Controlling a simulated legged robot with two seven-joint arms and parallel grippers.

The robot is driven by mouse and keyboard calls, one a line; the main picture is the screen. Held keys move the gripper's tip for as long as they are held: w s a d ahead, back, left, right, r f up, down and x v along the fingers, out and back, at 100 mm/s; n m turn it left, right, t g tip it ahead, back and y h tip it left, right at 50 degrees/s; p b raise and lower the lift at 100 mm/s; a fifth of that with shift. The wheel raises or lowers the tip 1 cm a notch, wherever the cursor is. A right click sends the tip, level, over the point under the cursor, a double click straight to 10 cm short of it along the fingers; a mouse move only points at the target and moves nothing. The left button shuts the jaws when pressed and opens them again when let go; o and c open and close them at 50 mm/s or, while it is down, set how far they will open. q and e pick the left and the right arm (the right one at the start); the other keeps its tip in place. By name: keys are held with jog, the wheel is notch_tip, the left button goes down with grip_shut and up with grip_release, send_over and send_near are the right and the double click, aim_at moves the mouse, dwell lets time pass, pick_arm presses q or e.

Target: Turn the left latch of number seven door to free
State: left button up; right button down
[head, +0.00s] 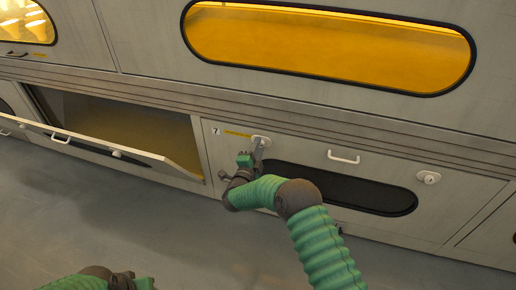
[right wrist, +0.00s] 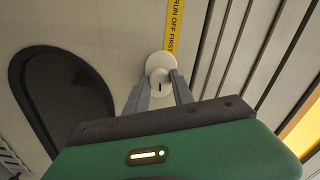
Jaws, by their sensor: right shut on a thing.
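The number seven door (head: 350,160) is a pale, closed panel in the lower row, with a "7" label at its upper left. Its left latch (head: 261,139) is a round white knob beside that label. My right gripper (head: 257,151) is at this latch and shut on it. In the right wrist view, the two grey fingers (right wrist: 158,88) sit on either side of the latch (right wrist: 159,68), whose face shows a short dark mark. The right latch (head: 428,177) is at the door's other end. My left gripper (head: 130,281) shows only partly at the bottom edge, away from the door.
A neighbouring door (head: 110,146) hangs open to the left, showing an empty compartment (head: 125,120). The seven door has a white handle (head: 343,157) and a dark oval window (head: 350,190). A yellow strip (right wrist: 175,25) reads "RUN OFF FIRST". Grey floor (head: 150,230) is clear.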

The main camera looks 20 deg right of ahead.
jog(key=shift+f+m, duration=0.2)
jog(key=shift+m, duration=0.3)
jog(key=c, duration=1.1)
grip_release()
jog(key=shift+r, duration=0.1)
jog(key=p+v, duration=0.7)
jog(key=v, duration=1)
